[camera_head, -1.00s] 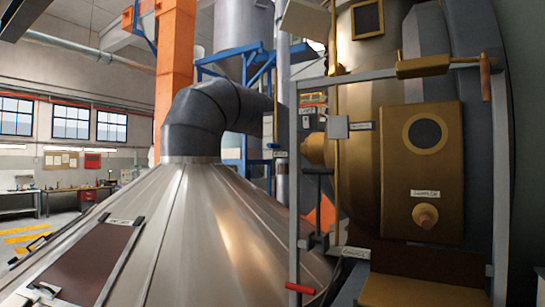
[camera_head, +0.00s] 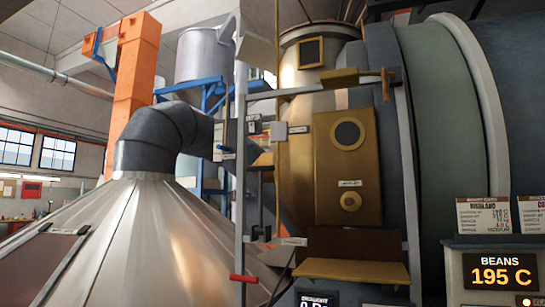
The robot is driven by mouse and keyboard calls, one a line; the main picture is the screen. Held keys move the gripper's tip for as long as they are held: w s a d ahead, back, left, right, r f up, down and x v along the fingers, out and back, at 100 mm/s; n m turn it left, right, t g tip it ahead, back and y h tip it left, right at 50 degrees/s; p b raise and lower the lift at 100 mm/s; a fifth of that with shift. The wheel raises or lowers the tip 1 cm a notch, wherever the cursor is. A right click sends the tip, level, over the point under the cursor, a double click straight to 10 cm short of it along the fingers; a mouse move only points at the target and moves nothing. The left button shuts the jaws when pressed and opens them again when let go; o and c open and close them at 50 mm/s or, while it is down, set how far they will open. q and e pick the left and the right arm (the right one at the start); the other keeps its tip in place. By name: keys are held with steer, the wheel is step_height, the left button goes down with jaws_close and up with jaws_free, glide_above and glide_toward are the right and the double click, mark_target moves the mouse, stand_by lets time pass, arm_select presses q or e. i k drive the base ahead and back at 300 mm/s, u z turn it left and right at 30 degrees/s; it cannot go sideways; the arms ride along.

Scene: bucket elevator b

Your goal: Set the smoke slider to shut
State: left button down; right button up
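I cannot tell for sure which part is the smoke slider; the small labels here are too small to read. A red-handled bar (camera_head: 243,278) sticks out from the lower part of the grey upright frame (camera_head: 240,180). A dark vertical rod with small black fittings (camera_head: 262,232) stands just right of that frame. A small pale label (camera_head: 293,241) sits beside it. Neither of my grippers shows in the head view.
A wide metal cone (camera_head: 150,240) with a dark bent duct (camera_head: 150,140) fills the left. The brass roaster front (camera_head: 347,165) stands in the middle, with a brass ledge (camera_head: 352,271) below. At right, a display (camera_head: 500,271) reads BEANS 195 C. A draught display (camera_head: 318,300) is cut off below.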

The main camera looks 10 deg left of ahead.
mark_target(219, 146)
steer(key=z, duration=0.55)
steer(key=i, duration=1.4)
steer(key=u, duration=0.65)
